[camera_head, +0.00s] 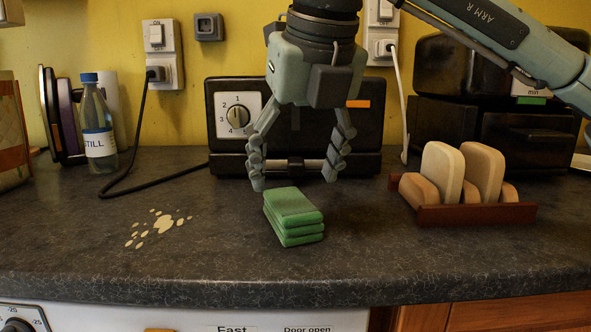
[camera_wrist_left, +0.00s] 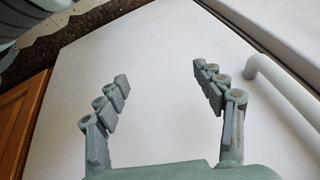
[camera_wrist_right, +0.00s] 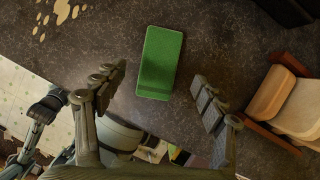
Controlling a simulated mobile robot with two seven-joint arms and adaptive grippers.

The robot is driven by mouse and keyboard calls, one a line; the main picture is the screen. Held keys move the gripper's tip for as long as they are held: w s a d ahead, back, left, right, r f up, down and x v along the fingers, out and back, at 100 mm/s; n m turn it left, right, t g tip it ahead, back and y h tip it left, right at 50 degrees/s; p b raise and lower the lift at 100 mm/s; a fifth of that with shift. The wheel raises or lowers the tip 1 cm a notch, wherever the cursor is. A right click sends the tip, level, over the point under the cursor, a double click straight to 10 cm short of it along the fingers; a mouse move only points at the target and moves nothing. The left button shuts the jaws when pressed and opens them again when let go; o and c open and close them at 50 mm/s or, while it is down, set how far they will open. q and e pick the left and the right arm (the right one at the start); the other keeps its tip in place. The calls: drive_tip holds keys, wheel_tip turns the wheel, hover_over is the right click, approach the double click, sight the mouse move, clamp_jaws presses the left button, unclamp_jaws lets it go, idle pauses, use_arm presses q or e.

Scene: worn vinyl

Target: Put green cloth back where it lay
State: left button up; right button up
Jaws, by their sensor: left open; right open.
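The green cloth (camera_head: 294,213) is folded into a thick stack and lies on the dark speckled countertop (camera_head: 370,235), near its middle. My right gripper (camera_head: 292,184) is open and empty, just above and behind the cloth, fingers pointing down. In the right wrist view the cloth (camera_wrist_right: 160,62) lies beyond and between the two open fingertips (camera_wrist_right: 160,78), and none touch it visibly. My left gripper (camera_wrist_left: 162,82) is open and empty in front of a plain white surface (camera_wrist_left: 160,40). It does not show in the head view.
A pale spill (camera_head: 164,223) marks the counter left of the cloth. A black toaster-like appliance with a dial (camera_head: 238,115) stands behind. A wooden rack (camera_head: 475,214) with bread-like slices is at right. A bottle (camera_head: 98,128) and a black cable (camera_head: 147,188) are at left.

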drive_tip(key=shift+v, duration=0.75)
drive_tip(key=v, duration=1.2)
